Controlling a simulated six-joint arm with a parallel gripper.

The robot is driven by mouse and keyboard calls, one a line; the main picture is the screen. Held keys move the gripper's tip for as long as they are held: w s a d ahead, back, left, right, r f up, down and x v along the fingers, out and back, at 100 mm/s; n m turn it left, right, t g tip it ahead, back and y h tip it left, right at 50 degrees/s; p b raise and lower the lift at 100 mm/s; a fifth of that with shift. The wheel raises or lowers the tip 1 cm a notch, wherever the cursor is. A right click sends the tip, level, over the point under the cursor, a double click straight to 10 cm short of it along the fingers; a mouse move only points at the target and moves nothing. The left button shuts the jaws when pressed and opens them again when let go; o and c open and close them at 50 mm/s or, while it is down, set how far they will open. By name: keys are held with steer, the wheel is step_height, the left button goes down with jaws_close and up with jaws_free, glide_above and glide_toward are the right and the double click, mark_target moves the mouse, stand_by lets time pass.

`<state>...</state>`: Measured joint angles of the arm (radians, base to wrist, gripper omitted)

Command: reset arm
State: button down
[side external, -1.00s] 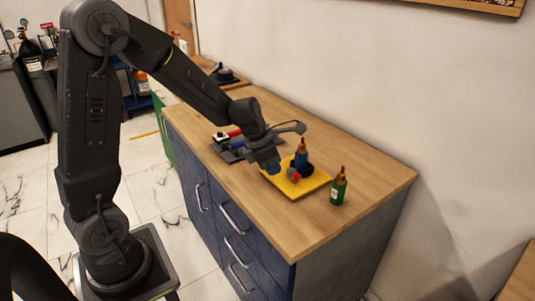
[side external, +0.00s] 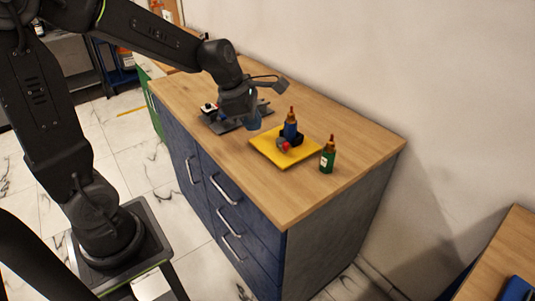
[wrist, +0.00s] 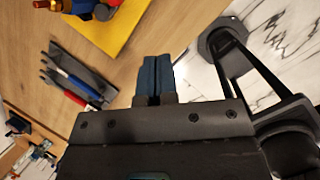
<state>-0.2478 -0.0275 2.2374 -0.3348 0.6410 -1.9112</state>
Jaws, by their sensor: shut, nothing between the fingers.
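My gripper (side external: 253,122) hangs above the wooden counter, left of the yellow board. In the wrist view its two blue fingertips (wrist: 151,76) are together, with nothing between them. The yellow board (side external: 266,150) lies flat on the counter and carries a dark fixture with a red part (side external: 283,146) and a blue bottle with a brown top (side external: 290,128). A green bottle (side external: 327,158) stands upright on the counter to the right of the board. The board also shows at the top of the wrist view (wrist: 112,38).
A grey tool holder (side external: 222,126) with red and blue-handled tools (wrist: 82,85) lies on the counter behind my gripper. The counter's front right part (side external: 290,200) is clear. A wall runs along the back, and another wooden surface (side external: 490,262) stands at lower right.

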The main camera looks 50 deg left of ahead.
steer(key=s+d+r+m, duration=0.3)
steer(key=s+m, duration=0.5)
steer(key=m, duration=0.5)
steer(key=s+d+r+m+t+y, duration=0.1)
steer(key=s+d+r+m, duration=0.2)
steer(key=s+m, duration=0.5)
steer(key=m, duration=0.6)
steer(key=shift+r+t, duration=0.3)
steer(key=shift+r, duration=0.05)
